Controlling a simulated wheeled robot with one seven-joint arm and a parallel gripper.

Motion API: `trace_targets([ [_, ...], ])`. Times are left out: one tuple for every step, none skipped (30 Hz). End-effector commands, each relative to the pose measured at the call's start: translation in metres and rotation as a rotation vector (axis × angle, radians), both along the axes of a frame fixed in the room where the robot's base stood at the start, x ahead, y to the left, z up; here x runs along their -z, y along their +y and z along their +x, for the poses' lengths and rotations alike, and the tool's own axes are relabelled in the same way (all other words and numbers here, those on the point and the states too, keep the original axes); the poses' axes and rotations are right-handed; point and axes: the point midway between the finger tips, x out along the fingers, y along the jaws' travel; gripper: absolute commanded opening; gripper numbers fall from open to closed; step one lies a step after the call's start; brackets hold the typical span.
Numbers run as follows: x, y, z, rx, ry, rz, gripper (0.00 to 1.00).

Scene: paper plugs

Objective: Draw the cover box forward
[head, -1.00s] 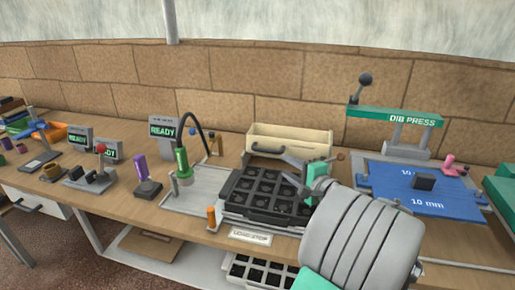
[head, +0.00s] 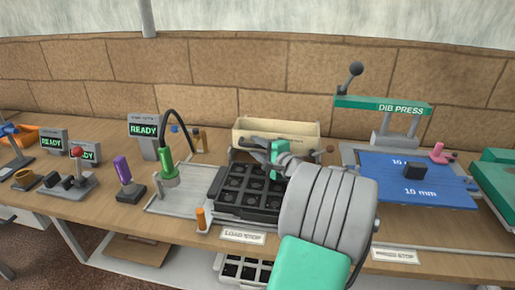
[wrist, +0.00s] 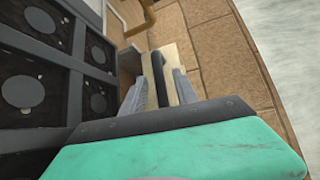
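The cover box is a cream, open-topped box (head: 262,130) behind the black tray at the back of the bench. My gripper (head: 263,150) is at its front, below the rim. In the wrist view, a dark bar handle (wrist: 159,78) on the cream box (wrist: 182,62) lies between the two grey fingers of my gripper (wrist: 158,92). The fingers stand open, one on each side of the handle, with gaps still showing. In the head view my gripper and wrist hide most of the handle and the box's lower right front.
The black tray with square pockets (head: 238,192) lies directly in front of the box, beside my forearm. A green-topped tool on a hose (head: 167,165) stands to the left. The blue press bed (head: 430,195) is to the right, and a small orange peg (head: 200,218) stands near the front edge.

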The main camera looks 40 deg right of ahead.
Motion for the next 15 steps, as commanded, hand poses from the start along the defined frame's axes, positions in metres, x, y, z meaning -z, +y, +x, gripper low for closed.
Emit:
trace_targets([
  [0.0001,0.0000,-0.0001,0.000,0.000,0.000,0.33],
  [0.0001,0.0001,-0.0002,0.000,0.000,0.000,0.30],
  [0.0001,0.0001,-0.0002,0.000,0.000,0.000,0.27],
  [0.0001,0.0001,-0.0002,0.000,0.000,0.000,0.25],
  [0.0001,0.0001,-0.0002,0.000,0.000,0.000,0.22],
  [0.0000,0.0001,-0.0003,0.000,0.000,0.000,0.19],
  [0.0000,0.0001,-0.0003,0.000,0.000,0.000,0.16],
  [0.0001,0.0002,-0.0003,0.000,0.000,0.000,0.14],
  [0.0001,0.0002,-0.0003,0.000,0.000,0.000,0.11],
  [0.0001,0.0002,-0.0003,0.000,0.000,0.000,0.08],
  [0.0001,0.0002,-0.0003,0.000,0.000,0.000,0.06],
  [0.0001,0.0002,-0.0003,0.000,0.000,0.000,0.03],
  [0.0001,0.0002,-0.0003,0.000,0.000,0.000,0.00],
  [0.0001,0.0002,-0.0003,0.000,0.000,0.000,0.00],
  [0.0001,0.0002,-0.0003,0.000,0.000,0.000,0.00],
])
